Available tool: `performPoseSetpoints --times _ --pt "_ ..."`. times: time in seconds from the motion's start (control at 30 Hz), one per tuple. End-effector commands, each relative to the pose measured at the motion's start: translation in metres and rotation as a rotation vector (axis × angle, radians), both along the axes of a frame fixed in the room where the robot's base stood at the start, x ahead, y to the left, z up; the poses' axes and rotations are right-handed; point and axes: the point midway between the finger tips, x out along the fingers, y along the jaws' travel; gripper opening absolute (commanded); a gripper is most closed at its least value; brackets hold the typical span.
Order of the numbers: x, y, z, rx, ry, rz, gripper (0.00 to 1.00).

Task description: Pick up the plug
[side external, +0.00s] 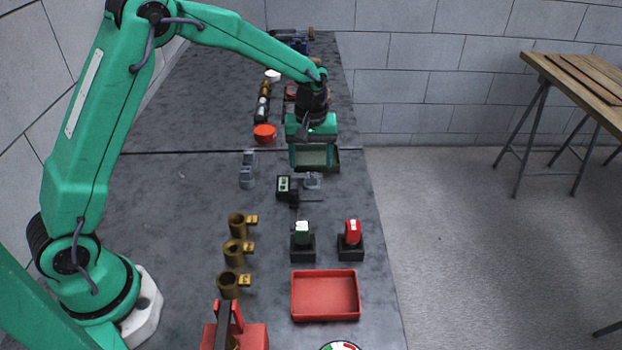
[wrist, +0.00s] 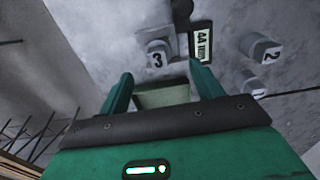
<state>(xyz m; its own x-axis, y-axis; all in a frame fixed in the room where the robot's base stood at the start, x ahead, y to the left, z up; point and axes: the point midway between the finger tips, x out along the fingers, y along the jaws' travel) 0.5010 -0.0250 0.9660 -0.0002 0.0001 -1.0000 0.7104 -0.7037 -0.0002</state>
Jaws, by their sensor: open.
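Three grey numbered plugs show in the wrist view. Plug 3 (wrist: 157,55) stands just beyond my fingertips, close beside a gauge reading 44 mm (wrist: 203,42). Plug 2 (wrist: 262,50) and plug 1 (wrist: 252,85) stand apart at the right. In the side view, one grey plug (side external: 312,180) is beside the gauge (side external: 287,187), and two more (side external: 248,170) stand to the left. My gripper (wrist: 161,70) is open and empty. In the side view my gripper (side external: 311,138) hangs over the green tray (side external: 328,167), with its fingertips hard to make out.
The green tray (wrist: 165,97) shows between my fingers. An orange-red round part (side external: 265,133) lies left of my gripper. Brass fittings (side external: 236,252), two black-based holders (side external: 303,248) and a red tray (side external: 325,295) are nearer the side camera. The bench's right edge is close.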

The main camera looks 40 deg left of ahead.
Motion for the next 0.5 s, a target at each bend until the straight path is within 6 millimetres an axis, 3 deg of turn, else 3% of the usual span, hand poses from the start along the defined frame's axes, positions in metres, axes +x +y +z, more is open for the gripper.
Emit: performPoseSetpoints --times 0.5 --pt "-0.001 -0.002 -0.022 0.0 0.003 -0.001 0.66"
